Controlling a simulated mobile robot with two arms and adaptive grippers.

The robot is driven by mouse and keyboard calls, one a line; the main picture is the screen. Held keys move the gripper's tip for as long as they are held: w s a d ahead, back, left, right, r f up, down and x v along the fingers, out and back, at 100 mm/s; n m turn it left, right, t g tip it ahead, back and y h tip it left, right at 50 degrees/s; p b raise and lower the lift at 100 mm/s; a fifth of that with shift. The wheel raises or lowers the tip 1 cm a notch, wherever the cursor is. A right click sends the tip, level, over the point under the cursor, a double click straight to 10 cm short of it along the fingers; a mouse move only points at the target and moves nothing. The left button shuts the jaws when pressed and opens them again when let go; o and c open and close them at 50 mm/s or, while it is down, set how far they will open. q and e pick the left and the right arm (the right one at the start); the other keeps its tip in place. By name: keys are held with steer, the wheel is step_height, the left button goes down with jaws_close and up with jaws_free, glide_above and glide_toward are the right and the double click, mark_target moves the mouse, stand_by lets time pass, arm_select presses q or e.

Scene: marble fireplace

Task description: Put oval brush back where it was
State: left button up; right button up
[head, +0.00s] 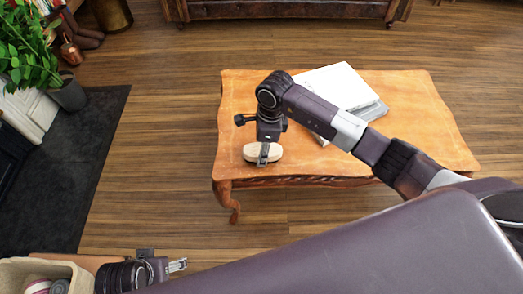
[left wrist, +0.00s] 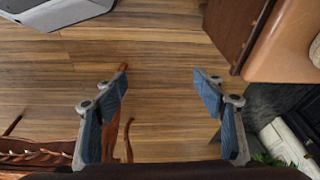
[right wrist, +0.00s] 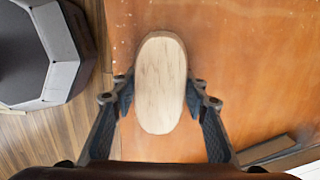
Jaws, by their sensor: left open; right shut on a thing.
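The oval brush (head: 264,153) is pale wood, at the front left corner of the wooden coffee table (head: 400,105) in the head view. My right gripper (head: 263,160) points down and is shut across the brush's narrow width. In the right wrist view, the brush (right wrist: 160,80) lies lengthwise between the fingers, over the orange-brown tabletop (right wrist: 240,60). I cannot tell whether it touches the tabletop. My left gripper (head: 180,265) is low at the left, away from the table. In the left wrist view its fingers (left wrist: 162,85) are apart with only floor between them.
White and grey books (head: 340,87) lie at the table's middle back. A beige container (head: 25,272) with items stands at the bottom left, near my left arm. A dark rug (head: 80,160) and a potted plant (head: 68,95) are at left. A leather sofa (head: 290,8) stands behind.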

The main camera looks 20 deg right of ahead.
arm_select(q)
steer(key=shift+r, duration=0.15)
arm_select(e)
steer(key=o, duration=1.1)
arm_select(q)
step_height(320, 180, down, 8)
steer(key=p, duration=0.2)
steer(key=shift+s+r, duration=0.2)
steer(key=shift+s, duration=0.15)
arm_select(e)
step_height(320, 180, up, 12)
steer(key=d, duration=0.1)
steer(key=shift+s+d, duration=0.2)
steer(key=shift+r, duration=0.1)
